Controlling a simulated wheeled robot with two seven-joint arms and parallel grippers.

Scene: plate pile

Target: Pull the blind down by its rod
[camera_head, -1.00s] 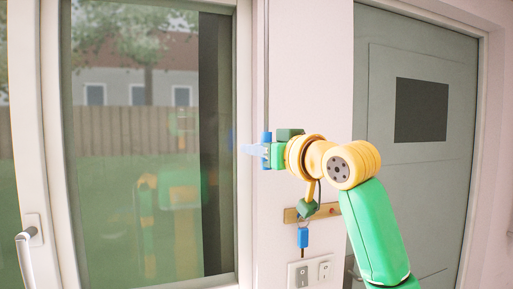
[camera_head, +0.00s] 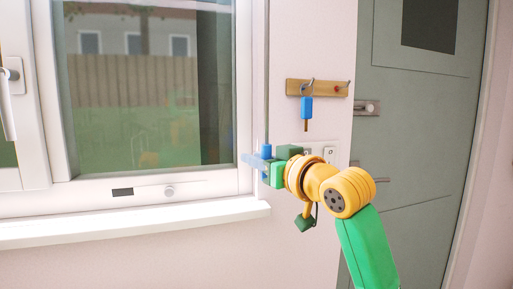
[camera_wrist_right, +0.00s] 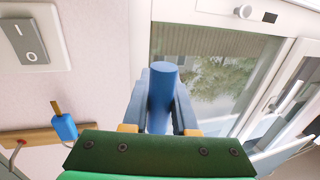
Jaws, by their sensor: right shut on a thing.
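The rod (camera_head: 267,70) is thin and grey and hangs upright along the wall right of the window. Its thick blue handle (camera_head: 266,150) is at its lower end, and the handle also shows in the wrist view (camera_wrist_right: 162,95). My right gripper (camera_head: 265,167) is shut on the blue handle, with a finger on each side of it in the wrist view. It is at the height of the window's lower frame, close to the wall. I cannot make out the blind itself in these frames. My left gripper is not in view.
A wooden hook rack (camera_head: 318,88) with a blue-tagged key (camera_head: 306,108) hangs above my right gripper. Wall switches (camera_head: 329,153) are just behind my wrist. The white sill (camera_head: 130,221) juts out below left. A grey-green door (camera_head: 415,130) stands at the right.

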